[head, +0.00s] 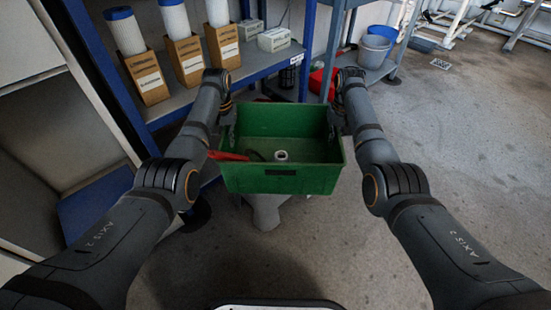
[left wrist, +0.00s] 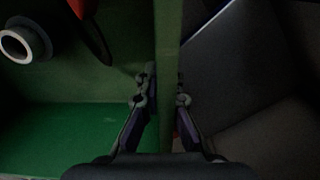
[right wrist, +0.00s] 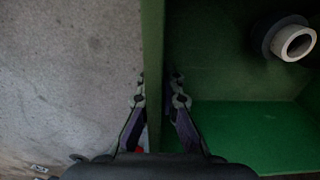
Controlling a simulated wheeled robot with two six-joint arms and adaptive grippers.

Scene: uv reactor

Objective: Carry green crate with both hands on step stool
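The green crate (head: 310,182) is in front of me in the head view, between my two arms, and looks about level. My left gripper (head: 229,118) is shut on its left side wall, with one finger inside and one outside; the wall (left wrist: 166,45) runs between the fingers in the left wrist view. My right gripper (head: 334,118) grips the right side wall the same way; that wall (right wrist: 153,45) shows in the right wrist view. A grey object (head: 265,210) shows partly below the crate; I cannot tell if it is the step stool or if they touch.
In the crate lie a white-and-grey ring (head: 281,155) and a red-handled tool (head: 229,156). A blue shelf (head: 258,65) with filters and cartons stands behind left. A second shelf behind holds buckets (head: 374,50). The concrete floor (head: 460,150) to the right is clear.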

